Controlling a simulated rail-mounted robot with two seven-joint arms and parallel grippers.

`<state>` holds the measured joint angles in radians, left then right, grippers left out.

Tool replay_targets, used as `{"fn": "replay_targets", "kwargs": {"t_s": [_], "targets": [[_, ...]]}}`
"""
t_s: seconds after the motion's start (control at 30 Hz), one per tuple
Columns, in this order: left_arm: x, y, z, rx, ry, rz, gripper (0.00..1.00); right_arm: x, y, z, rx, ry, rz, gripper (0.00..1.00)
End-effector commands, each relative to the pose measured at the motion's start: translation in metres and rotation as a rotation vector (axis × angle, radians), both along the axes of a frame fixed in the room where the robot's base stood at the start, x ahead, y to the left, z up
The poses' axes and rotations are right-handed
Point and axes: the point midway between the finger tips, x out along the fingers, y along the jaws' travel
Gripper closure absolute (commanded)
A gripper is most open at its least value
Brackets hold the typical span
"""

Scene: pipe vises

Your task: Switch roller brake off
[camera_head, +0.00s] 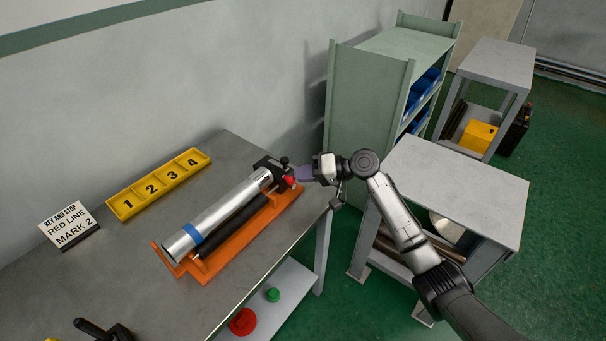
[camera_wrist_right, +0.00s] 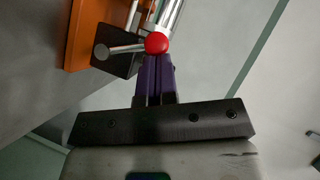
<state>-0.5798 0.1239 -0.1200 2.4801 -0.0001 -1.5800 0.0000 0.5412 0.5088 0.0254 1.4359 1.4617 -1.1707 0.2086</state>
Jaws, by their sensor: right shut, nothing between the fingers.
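An orange roller stand (camera_head: 226,246) sits on the metal bench, with a silver pipe (camera_head: 228,212) that has a blue band lying along its black roller (camera_head: 236,226). A black block (camera_head: 268,167) with a lever stands at the stand's far right end. A red knob (camera_head: 289,181) is at that end and also shows in the right wrist view (camera_wrist_right: 157,43), on a lever across a dark plate. My right gripper (camera_head: 305,174) has purple fingers (camera_wrist_right: 156,75), shut and empty. Their tips are right at the red knob; I cannot tell whether they touch it. My left gripper is not in view.
A yellow numbered tray (camera_head: 160,184) and a sign (camera_head: 69,225) stand at the back of the bench. Red (camera_head: 243,321) and green (camera_head: 273,295) parts lie on the lower shelf. A green shelf unit (camera_head: 365,100) and grey side table (camera_head: 458,185) stand to the right.

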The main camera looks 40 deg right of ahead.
Motion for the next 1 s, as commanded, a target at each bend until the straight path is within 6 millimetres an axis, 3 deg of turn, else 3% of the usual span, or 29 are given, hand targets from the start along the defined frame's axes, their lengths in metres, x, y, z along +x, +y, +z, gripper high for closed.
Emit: {"fn": "replay_targets", "kwargs": {"t_s": [0.27, 0.6, 1.0], "targets": [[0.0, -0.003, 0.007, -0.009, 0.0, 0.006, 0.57, 0.005, -0.039, 0.021, -0.001, 0.0, -0.006, 1.0], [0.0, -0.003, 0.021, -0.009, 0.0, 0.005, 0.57, -0.039, -0.085, 0.036, -0.003, 0.001, -0.003, 1.0], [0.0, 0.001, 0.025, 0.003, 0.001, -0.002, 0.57, -0.058, -0.106, 0.043, 0.0, 0.0, -0.002, 1.0]]}}
